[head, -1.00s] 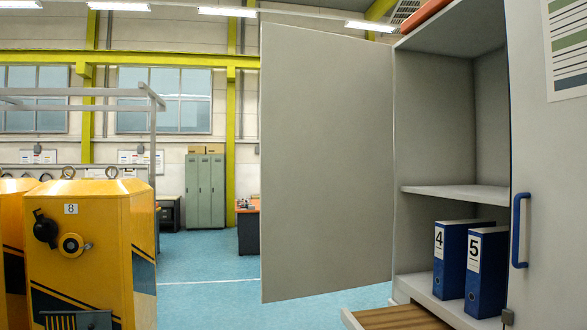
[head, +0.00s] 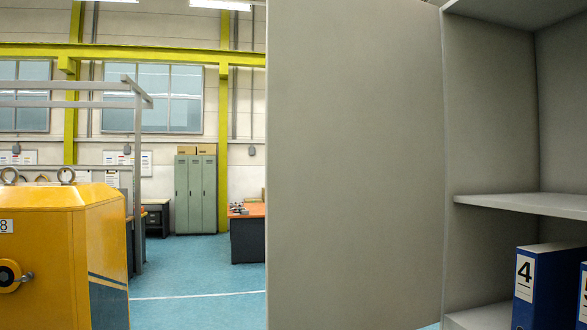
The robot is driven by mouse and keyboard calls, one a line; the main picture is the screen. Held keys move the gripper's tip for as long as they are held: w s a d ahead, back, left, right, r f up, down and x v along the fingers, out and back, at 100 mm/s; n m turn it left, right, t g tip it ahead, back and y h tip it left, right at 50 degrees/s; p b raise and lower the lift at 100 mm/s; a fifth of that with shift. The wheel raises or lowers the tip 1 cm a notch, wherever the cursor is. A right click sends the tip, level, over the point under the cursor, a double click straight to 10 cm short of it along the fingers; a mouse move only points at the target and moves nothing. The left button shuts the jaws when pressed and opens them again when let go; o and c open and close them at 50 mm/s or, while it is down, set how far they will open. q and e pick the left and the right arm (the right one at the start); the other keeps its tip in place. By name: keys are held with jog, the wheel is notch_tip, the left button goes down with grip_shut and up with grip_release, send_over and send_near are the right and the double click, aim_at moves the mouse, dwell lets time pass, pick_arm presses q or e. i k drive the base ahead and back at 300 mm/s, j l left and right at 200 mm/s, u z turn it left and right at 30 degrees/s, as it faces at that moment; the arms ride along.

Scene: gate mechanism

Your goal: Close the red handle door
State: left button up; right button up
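A tall grey cabinet door (head: 355,165) stands open at the centre of the head view, hinged at its right edge to the grey cabinet (head: 490,150). I see its plain inner face. No red handle shows; the door's outer face is hidden. Neither of my grippers is in the picture.
A shelf (head: 530,204) and blue binders (head: 548,290) are inside the cabinet. A yellow machine (head: 70,250) stands at the left. Blue floor (head: 195,270) lies free between it and the door. Green lockers (head: 195,193) and an orange-topped desk (head: 248,235) stand farther back.

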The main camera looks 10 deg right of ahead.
aim_at(355, 171)
jog(key=i+j, duration=0.1)
jog(key=i, duration=0.35)
jog(key=i+j+z, duration=0.1)
jog(key=i, duration=0.35)
jog(key=i+j+z, duration=0.1)
jog(key=i+z, duration=0.15)
jog(key=z, duration=0.2)
jog(key=i+j+z, duration=0.15)
jog(key=z, duration=0.35)
jog(key=i+j+z, duration=0.2)
jog(key=z, duration=0.25)
jog(key=i+j+z, duration=0.1)
jog(key=j+z, duration=1.25)
jog(key=j, duration=0.15)
jog(key=k, duration=0.2)
jog(key=k+u, duration=0.15)
jog(key=u, duration=0.15)
jog(key=k+u, duration=0.1)
jog(key=u, duration=0.15)
